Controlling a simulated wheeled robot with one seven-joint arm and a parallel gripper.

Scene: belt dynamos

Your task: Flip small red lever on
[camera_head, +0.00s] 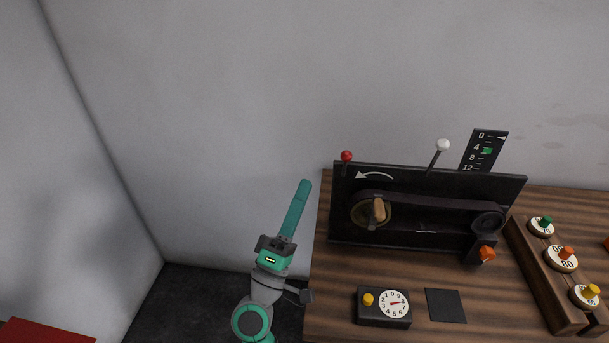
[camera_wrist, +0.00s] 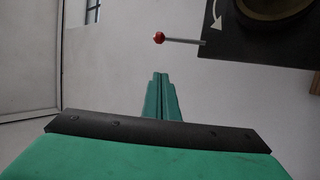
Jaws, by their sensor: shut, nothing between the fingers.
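The small red lever (camera_head: 346,156) is a red ball on a short stem at the upper left corner of the black belt panel (camera_head: 345,222). In the wrist view the red lever (camera_wrist: 159,38) sticks out from the panel's edge on a thin grey rod, above my fingertips. My gripper (camera_head: 305,184) is green, shut and empty. It points upward to the left of the panel, apart from the lever. In the wrist view its closed fingers (camera_wrist: 160,78) point toward the wall, just below the red ball in the picture.
A white-ball lever (camera_head: 442,146) and a scale plate (camera_head: 484,150) stand at the panel's top. A dial box (camera_head: 384,308) and a dark square (camera_head: 445,306) lie on the wooden table (camera_head: 330,285). A wooden block with coloured knobs (camera_head: 545,275) is at right. The panel's left side is clear.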

